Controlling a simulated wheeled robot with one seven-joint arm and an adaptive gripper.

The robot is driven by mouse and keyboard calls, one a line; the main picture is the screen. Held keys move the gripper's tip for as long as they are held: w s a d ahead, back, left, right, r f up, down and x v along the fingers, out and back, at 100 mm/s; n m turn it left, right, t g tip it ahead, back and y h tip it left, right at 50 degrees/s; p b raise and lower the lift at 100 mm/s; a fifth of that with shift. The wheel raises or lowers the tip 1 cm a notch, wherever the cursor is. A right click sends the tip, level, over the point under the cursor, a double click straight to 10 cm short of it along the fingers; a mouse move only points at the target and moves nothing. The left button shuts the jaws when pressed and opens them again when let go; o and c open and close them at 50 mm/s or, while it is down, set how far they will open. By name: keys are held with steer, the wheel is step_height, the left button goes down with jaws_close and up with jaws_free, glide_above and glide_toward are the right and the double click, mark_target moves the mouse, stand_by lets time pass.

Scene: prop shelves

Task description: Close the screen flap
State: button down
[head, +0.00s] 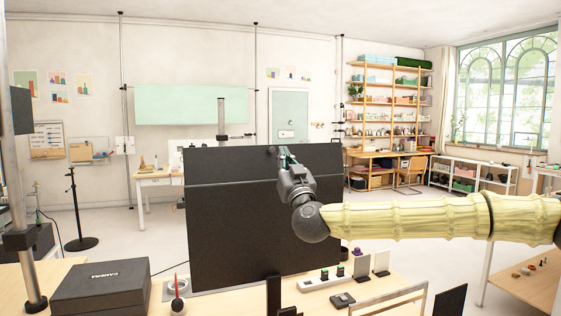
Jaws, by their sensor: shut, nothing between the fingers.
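A large black screen (235,235) stands upright on the wooden table. A horizontal seam crosses it, and the strip above the seam (222,166) looks like the flap; it stands about in line with the panel below. My gripper (285,156) is in front of the screen's upper right part, with its fingertips by the top edge. It is shut with nothing in it. I cannot tell whether the fingertips touch the flap. My gripper and wrist hide part of the screen's right side.
A black box (101,288) lies on the table at the left, with a small red-and-white item (178,290) beside it. A metal post (20,200) rises at the far left.

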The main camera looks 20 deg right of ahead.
mark_target(275, 148)
steer(key=shift+w+d+r+p, duration=0.1)
steer(key=shift+w+r+p, duration=0.35)
steer(key=shift+w, duration=1.05)
steer(key=shift+w+d+r+p, duration=0.1)
steer(key=shift+w+p, duration=0.7)
steer(key=shift+w, duration=0.65)
steer(key=shift+w+d+r+p, duration=0.1)
steer(key=shift+w+r+p, duration=0.35)
steer(key=shift+w, duration=1.05)
steer(key=shift+f, duration=0.15)
steer(key=shift+a, duration=0.15)
steer(key=shift+w+g, duration=0.2)
steer(key=shift+g, duration=0.1)
